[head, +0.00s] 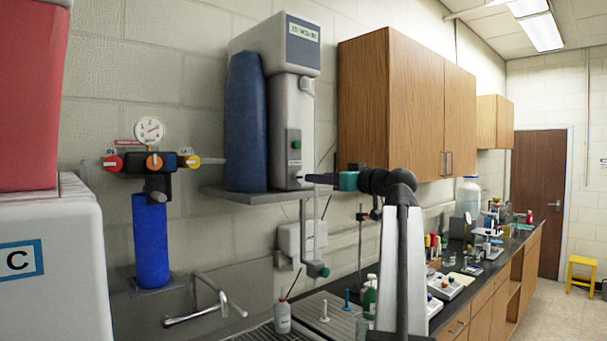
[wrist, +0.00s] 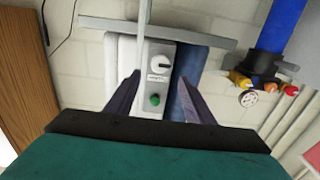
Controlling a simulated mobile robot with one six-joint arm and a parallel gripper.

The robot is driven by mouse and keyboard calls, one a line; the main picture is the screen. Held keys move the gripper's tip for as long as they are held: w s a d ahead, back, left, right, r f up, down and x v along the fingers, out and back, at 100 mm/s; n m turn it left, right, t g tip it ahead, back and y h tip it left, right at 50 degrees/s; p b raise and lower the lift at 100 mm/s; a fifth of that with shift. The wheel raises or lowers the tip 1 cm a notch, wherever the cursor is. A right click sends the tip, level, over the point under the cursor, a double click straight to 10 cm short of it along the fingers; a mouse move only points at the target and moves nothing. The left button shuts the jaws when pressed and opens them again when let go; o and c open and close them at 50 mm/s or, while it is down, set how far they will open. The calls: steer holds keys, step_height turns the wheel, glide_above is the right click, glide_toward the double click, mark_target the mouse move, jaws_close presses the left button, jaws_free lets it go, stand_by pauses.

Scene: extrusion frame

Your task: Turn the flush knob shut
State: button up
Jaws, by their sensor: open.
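A white round knob (wrist: 151,64) sits on the grey front panel (wrist: 155,90) of a wall-mounted dispenser, with a small label beside it that I cannot read. A green button (wrist: 154,100) is on the same panel and also shows in the head view (head: 293,140). I cannot confirm from lettering that the white knob is the flush knob. My gripper (wrist: 158,76) is open and empty. Its dark fingers lie on either side of the knob in the wrist view; contact cannot be told. In the head view, my gripper (head: 310,178) is at the panel's lower right.
A blue cylinder (head: 245,125) stands beside the dispenser on a grey shelf (head: 262,197). Left is a blue filter (head: 150,240) with red, orange and yellow knobs and a gauge (head: 149,131). A wooden cabinet (head: 410,105) hangs to the right. Bottles stand on the bench below.

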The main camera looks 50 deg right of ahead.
mark_target(302, 176)
steer(key=w, duration=0.2)
steer(key=w+p, duration=0.1)
steer(key=w, duration=0.1)
steer(key=w+p, duration=0.1)
steer(key=w, duration=0.2)
steer(key=shift+d+r, duration=0.1)
steer(key=shift+d, duration=0.15)
steer(key=shift+w+p, duration=0.35)
steer(key=shift+w, duration=0.2)
steer(key=c, duration=1)
